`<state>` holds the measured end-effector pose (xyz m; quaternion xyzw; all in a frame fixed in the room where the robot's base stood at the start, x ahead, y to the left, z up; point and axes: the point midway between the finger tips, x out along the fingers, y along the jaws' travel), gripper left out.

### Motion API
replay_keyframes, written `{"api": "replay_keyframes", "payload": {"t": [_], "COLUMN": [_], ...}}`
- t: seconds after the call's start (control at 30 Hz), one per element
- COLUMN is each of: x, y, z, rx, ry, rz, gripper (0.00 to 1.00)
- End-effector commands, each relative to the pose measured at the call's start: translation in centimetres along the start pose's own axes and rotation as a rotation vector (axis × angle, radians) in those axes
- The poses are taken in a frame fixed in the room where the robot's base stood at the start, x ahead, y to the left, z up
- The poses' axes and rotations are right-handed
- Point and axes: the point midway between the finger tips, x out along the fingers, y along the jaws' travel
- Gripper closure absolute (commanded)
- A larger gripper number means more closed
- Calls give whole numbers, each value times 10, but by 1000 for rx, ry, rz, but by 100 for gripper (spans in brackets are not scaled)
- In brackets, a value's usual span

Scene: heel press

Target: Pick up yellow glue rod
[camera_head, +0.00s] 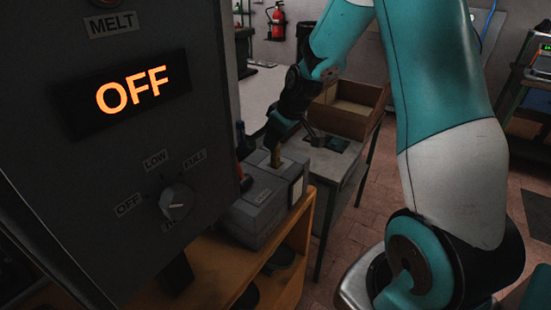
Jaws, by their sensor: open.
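The yellow glue rod (275,157) is a small upright yellowish stub. It stands at the top of a grey box (262,197) on the wooden bench. My gripper (274,144) is at the end of my teal and black arm, directly above the rod and close to its top. The fingers are small and dark here, and I cannot make out whether they touch the rod. The lower part of the rod is hidden in or behind the box top.
A dark control cabinet (125,190) with an orange OFF display and a knob (176,201) fills the left, close to the box. Behind the box is a grey-topped table (325,163) with an open brown box (350,110). Tiled floor shows to the right.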

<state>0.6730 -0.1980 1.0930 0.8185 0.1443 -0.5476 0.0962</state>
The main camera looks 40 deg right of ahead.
Motion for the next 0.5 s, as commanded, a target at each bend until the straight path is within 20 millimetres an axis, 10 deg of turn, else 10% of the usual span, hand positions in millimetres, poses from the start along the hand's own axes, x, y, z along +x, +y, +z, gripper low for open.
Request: {"api": "replay_keyframes", "payload": {"t": [0.37,0.5], "x": [18,18], "y": [0,0], "z": [0,0], "rx": [-1,0], "ry": [1,1], "rz": [1,1], "gripper": [48,73]}}
